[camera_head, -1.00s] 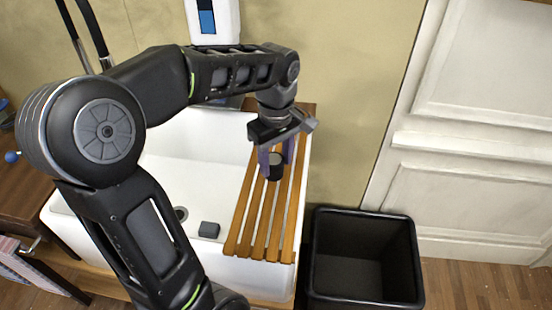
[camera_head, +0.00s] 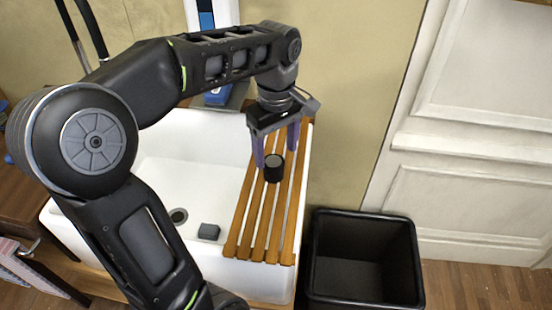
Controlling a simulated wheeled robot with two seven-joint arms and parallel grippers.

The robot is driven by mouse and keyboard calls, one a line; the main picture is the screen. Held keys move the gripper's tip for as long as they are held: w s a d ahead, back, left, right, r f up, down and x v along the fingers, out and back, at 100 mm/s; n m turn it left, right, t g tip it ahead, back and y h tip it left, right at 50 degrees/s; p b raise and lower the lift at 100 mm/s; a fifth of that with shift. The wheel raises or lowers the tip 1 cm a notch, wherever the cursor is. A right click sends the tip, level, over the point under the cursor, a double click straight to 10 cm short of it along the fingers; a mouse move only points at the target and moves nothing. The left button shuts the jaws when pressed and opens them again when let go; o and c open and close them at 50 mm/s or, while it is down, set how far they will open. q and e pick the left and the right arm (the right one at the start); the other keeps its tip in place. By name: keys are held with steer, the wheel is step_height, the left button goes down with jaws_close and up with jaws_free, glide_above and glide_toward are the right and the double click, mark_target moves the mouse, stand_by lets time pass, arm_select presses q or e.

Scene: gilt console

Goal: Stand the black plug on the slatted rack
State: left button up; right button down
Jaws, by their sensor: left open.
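The black plug (camera_head: 274,168) stands upright on the wooden slatted rack (camera_head: 246,222). It is a short black cylinder with a grey top. The rack lies across the right side of the white sink. My left gripper (camera_head: 276,160) is open above and just behind the plug, its two purple fingers apart on either side of it. The plug appears free of the fingers; whether a fingertip still touches it I cannot tell. My right gripper is not in view.
The white sink (camera_head: 205,160) has a drain (camera_head: 179,215) and a dark grey block (camera_head: 208,231) in its basin. A black bin (camera_head: 365,225) stands on the floor to the right. A white and blue dispenser (camera_head: 212,15) is on the wall behind. The rack's front part is clear.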

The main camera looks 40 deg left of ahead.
mark_target(276, 165)
arm_select(q)
step_height(276, 165, up, 8)
steer(key=p, duration=0.4)
steer(key=shift+f, duration=0.1)
stand_by(0.4)
